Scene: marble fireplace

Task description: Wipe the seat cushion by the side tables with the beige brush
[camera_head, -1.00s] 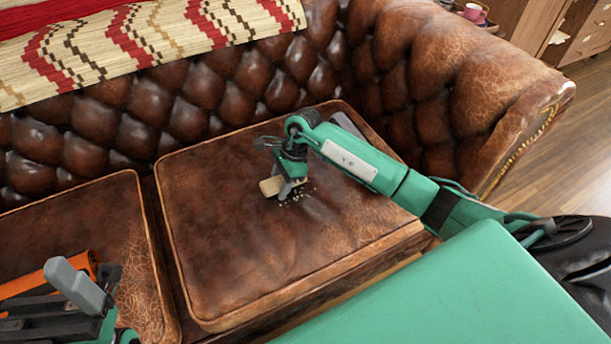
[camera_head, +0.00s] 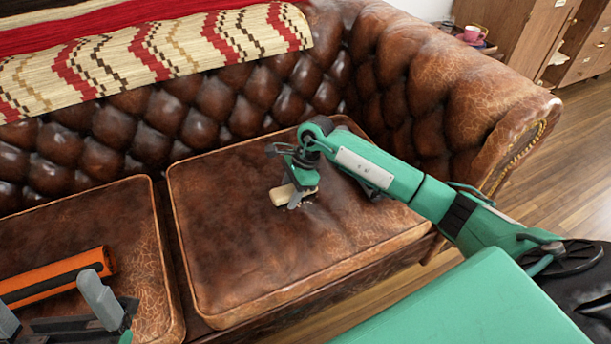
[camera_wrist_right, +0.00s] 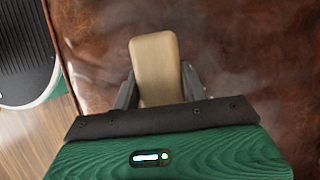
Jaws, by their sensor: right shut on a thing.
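The beige brush (camera_head: 281,198) is held in my right gripper (camera_head: 298,192), low at the middle of the right seat cushion (camera_head: 240,255). Whether it touches the leather is hard to tell. In the right wrist view, the brush (camera_wrist_right: 155,62) sits between the two fingers (camera_wrist_right: 160,88), with brown leather behind it. A few small specks show beside the brush. The cushion is brown, creased leather with a piped edge. My left gripper (camera_head: 52,315) is at the lower left over the left seat cushion (camera_head: 85,215), its fingers apart and nothing seen between them.
An orange and black object (camera_head: 60,276) lies on the left cushion by my left gripper. The tufted sofa back (camera_head: 190,105) and armrest (camera_head: 450,90) bound the cushions. A patterned blanket (camera_head: 160,48) drapes over the back. A pink cup (camera_head: 473,33) stands beyond the armrest.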

